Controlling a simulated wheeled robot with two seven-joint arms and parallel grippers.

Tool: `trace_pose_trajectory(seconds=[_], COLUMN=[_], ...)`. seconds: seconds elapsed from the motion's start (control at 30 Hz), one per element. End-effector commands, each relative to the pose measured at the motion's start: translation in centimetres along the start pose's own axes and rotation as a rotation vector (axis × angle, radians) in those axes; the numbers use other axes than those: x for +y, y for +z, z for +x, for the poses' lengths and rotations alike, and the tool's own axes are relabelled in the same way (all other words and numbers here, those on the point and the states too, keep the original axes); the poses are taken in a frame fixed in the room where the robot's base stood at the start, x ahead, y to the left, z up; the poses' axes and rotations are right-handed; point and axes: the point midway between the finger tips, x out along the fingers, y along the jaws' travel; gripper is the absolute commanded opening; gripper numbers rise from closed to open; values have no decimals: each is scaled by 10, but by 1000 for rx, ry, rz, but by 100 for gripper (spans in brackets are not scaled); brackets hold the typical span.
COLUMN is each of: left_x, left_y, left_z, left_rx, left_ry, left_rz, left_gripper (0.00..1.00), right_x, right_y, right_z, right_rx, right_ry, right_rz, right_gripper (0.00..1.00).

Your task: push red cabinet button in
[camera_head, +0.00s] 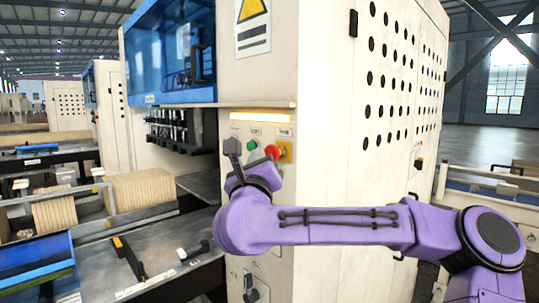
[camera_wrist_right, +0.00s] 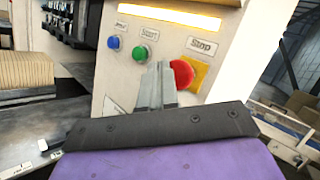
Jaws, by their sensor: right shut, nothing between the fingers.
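The red button (camera_head: 272,151) is a round mushroom head on a yellow plate (camera_head: 287,151), on the cream cabinet's control panel below a lit strip. In the right wrist view the red button (camera_wrist_right: 182,73) stands just right of my fingers, under a "Stop" label (camera_wrist_right: 203,46). My right gripper (camera_head: 232,147) is shut and empty, in front of the panel and left of the red button in the head view. In the wrist view its fingertips (camera_wrist_right: 159,68) point at the panel between the green and red buttons. I cannot tell if they touch anything. My left gripper is not in view.
A green button (camera_wrist_right: 139,53) and a blue button (camera_wrist_right: 113,42) sit left of the red one. A dark rotary switch (camera_head: 251,288) is lower on the cabinet. A conveyor bed (camera_head: 150,257) with brown stacks (camera_head: 141,191) lies to the left.

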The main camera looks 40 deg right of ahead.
Motion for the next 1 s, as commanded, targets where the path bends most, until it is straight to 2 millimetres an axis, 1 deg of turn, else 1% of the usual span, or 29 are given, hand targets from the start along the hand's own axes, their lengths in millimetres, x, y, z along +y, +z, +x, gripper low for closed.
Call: trace_pose_trajectory(seconds=[0.63,0.87,1.0], left_x=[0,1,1], left_y=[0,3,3], left_z=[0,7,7], left_rx=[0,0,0], left_ry=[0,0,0], left_rz=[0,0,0], left_gripper=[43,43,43], right_x=[0,-3,-5], right_y=[0,-5,-4], right_z=[0,4,6], right_rx=[0,0,-1], right_ry=[0,-2,-1], right_rz=[0,2,0], right_gripper=[0,0,0])
